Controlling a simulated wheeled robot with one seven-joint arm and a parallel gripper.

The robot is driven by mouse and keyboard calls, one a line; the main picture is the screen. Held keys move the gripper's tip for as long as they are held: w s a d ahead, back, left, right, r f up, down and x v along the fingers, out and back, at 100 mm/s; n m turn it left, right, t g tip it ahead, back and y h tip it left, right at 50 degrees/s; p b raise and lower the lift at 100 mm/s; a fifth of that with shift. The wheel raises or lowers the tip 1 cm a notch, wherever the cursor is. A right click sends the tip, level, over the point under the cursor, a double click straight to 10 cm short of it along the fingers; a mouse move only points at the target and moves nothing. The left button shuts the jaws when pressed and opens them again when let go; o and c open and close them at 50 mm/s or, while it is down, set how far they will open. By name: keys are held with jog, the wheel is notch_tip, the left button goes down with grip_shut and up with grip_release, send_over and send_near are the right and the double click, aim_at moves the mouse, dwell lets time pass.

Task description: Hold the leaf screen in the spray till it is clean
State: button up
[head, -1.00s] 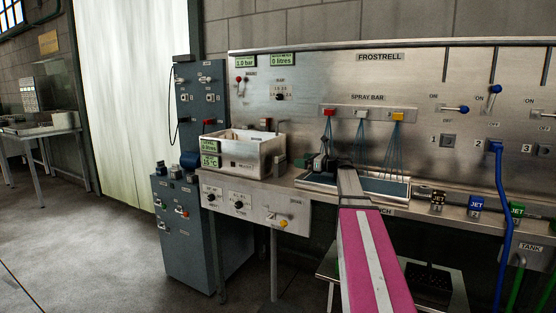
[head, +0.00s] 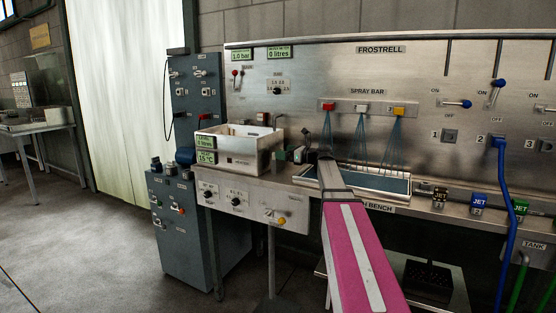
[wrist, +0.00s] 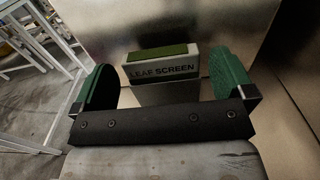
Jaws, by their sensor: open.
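The leaf screen (wrist: 165,66), a pale grey block with a black label and a green top, shows in the middle of the wrist view. My gripper (wrist: 162,62) is open, with one green finger to each side of the block. Gaps show between the fingers and the block. In the head view my gripper (head: 290,154) is between the white-walled basin and the spray bar (head: 363,107). I cannot make out the leaf screen there. Blue spray (head: 361,140) falls from the red, white and yellow heads, to the right of my gripper.
A trough (head: 385,185) lies under the spray, partly hidden by my arm. Blue and green jet holders (head: 479,204) line the bench's right front. A blue hose (head: 503,220) hangs at the right.

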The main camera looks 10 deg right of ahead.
aim_at(270, 149)
jog(key=x, duration=0.3)
jog(key=shift+w+a, duration=0.2)
jog(key=shift+a, duration=0.15)
jog(key=shift+c, duration=0.3)
jog(key=c, duration=0.6)
jog(key=shift+r, duration=0.15)
notch_tip(270, 149, up, 18)
jog(key=shift+f, duration=0.1)
